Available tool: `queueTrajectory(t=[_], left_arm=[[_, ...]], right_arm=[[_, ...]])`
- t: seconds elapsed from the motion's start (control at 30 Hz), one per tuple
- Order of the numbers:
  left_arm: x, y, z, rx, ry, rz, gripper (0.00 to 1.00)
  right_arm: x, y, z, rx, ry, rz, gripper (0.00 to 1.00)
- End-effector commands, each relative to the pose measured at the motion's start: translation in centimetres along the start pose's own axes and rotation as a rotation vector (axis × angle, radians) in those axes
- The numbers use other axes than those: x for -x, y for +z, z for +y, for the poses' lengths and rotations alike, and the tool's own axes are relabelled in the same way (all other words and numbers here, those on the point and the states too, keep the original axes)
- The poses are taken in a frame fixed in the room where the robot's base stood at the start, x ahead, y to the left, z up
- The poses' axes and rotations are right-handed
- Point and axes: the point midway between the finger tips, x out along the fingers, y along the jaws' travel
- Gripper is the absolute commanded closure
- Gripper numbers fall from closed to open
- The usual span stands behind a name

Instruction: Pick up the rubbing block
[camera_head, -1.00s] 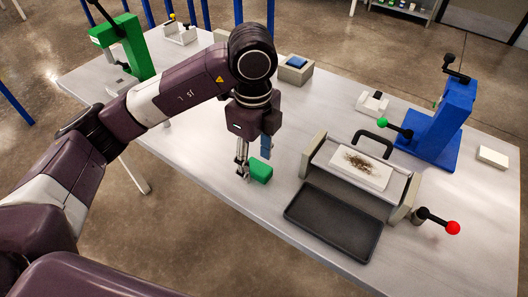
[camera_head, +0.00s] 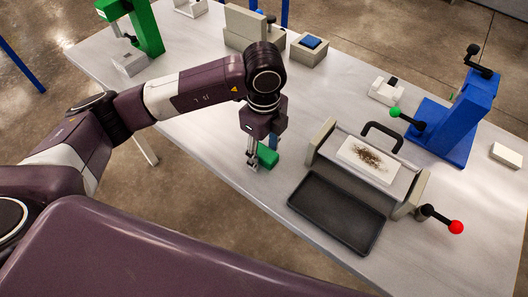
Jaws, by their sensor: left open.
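A small green block (camera_head: 268,155), the likely rubbing block, lies on the grey table left of the vise-like holder. My left gripper (camera_head: 253,164) is open and points down at the table. Its fingers are right beside the block's left side, and the gripper partly hides the block. I cannot tell whether they touch it. My right gripper is not in view.
A black tray (camera_head: 336,212) lies at the table's front edge, before the holder (camera_head: 321,139) with a white fibre-strewn plate (camera_head: 370,160). A blue press (camera_head: 456,128) stands at right, a green press (camera_head: 147,27) at back left. The table left of the gripper is clear.

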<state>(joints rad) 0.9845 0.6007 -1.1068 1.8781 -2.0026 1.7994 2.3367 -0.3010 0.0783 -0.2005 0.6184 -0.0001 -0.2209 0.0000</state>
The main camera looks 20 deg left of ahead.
Motion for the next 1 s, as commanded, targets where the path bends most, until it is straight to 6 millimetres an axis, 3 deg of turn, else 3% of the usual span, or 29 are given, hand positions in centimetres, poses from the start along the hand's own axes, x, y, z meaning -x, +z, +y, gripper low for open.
queueTrajectory(t=[0.17,0.57,1.0], left_arm=[[0.0,0.0,0.0,0.0,0.0,0.0,0.53],[0.0,0.0,0.0,0.0,0.0,0.0,0.96],[1.2,0.0,-0.1,-0.001,-0.003,0.001,0.97]], right_arm=[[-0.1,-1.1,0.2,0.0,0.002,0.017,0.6],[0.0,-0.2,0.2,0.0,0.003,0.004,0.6],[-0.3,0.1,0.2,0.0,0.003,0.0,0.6]])
